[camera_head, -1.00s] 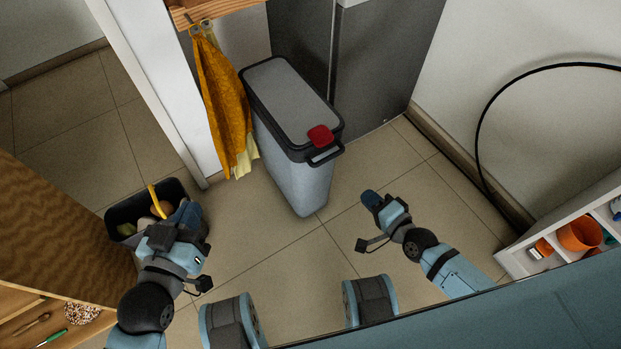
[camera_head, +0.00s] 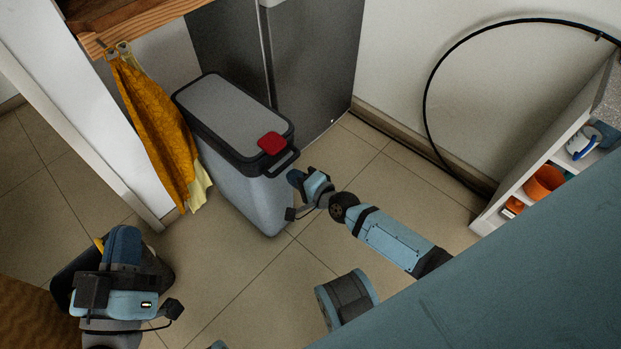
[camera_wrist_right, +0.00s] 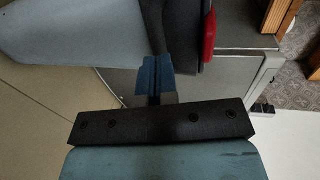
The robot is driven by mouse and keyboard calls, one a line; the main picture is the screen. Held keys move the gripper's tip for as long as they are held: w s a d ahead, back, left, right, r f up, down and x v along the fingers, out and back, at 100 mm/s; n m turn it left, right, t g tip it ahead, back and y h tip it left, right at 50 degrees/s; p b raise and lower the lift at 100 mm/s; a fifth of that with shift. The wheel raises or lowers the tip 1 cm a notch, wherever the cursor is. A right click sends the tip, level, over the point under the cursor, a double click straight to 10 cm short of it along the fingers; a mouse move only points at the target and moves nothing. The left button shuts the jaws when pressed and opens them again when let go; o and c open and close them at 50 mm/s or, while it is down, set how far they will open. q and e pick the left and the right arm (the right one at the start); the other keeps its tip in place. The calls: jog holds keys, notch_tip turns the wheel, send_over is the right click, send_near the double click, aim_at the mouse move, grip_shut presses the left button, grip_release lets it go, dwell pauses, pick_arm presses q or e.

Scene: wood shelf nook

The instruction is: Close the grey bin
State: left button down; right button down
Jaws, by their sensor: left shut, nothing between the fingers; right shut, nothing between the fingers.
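The grey bin (camera_head: 228,150) stands on the floor against the dark grey cabinet. It has a dark rim, a front handle and a red latch (camera_head: 272,143). Its grey lid (camera_head: 225,103) lies flat on the rim and looks shut. My right gripper (camera_head: 296,178) is shut and empty, just right of the bin below the handle; I cannot tell whether it touches. In the right wrist view the blue fingertips (camera_wrist_right: 154,75) are together near the bin's dark rim (camera_wrist_right: 184,40) and red latch (camera_wrist_right: 208,38). My left gripper (camera_head: 122,246) is shut at the lower left.
A yellow cloth (camera_head: 155,125) hangs from hooks left of the bin. A dark container (camera_head: 66,278) sits partly hidden behind my left gripper. A white shelf (camera_head: 500,212) with an orange cup (camera_head: 543,182) stands at right. Tiled floor in front of the bin is open.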

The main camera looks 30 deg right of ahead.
jog(key=shift+w+a+f, duration=0.2)
jog(key=shift+w, duration=0.45)
pick_arm(q)
jog(key=shift+d+f, duration=0.15)
jog(key=shift+f, duration=0.25)
pick_arm(e)
jog(key=shift+w+a, duration=0.2)
jog(key=shift+w, duration=0.3)
